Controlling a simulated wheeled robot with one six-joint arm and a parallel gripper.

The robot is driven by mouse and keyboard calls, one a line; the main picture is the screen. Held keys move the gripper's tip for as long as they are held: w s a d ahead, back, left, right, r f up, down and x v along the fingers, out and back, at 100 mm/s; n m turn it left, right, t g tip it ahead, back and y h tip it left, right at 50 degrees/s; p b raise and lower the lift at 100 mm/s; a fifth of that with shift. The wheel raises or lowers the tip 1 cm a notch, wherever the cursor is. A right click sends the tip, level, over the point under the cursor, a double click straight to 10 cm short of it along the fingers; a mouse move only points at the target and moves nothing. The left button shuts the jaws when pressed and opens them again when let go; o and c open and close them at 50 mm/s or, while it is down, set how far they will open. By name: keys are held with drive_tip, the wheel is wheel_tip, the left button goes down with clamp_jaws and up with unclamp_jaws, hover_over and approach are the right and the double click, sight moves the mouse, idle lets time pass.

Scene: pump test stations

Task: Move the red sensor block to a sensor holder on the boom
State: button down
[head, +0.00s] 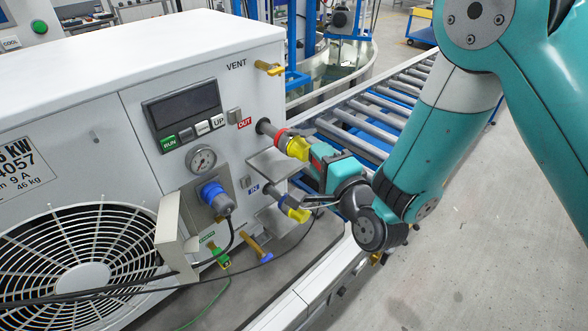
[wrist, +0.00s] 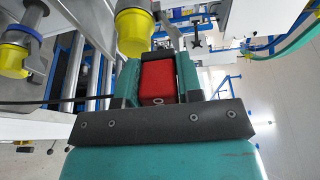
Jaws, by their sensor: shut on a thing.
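The red sensor block (wrist: 157,79) sits between the two teal fingers of my gripper (wrist: 158,72) in the wrist view. The fingers are closed on its sides. In the head view my gripper (head: 325,165) is beside the white unit's right side, close to the yellow connector at OUT. Only a little red shows at the fingers there, and most of the block is hidden by my gripper. I cannot make out the boom or its sensor holders with certainty in either view.
The white unit (head: 110,75) fills the left. A yellow connector with a red ring (head: 293,145) and a lower yellow one (head: 293,208) stick out near my gripper. A large yellow fitting (wrist: 133,32) is close to the block. A roller conveyor (head: 375,105) lies behind; floor at right is clear.

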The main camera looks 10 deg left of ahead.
drive_tip(key=w+d+f+m+t+h+b, duration=0.1)
drive_tip(key=w+d+m+h, duration=0.1)
drive_tip(key=d, duration=0.7)
drive_tip(key=w+d+f+m+t+h+b, duration=0.1)
drive_tip(key=w+d+f+m+h, duration=0.1)
drive_tip(key=d, duration=0.8)
drive_tip(key=w+d+f+m+h+b, duration=0.1)
drive_tip(key=w+d+h, duration=0.3)
drive_tip(key=d, duration=0.5)
drive_tip(key=shift+w+d+f+m+t+h, duration=0.25)
drive_tip(key=shift+d+f+m+t+h, duration=0.15)
drive_tip(key=shift+m+h, duration=0.35)
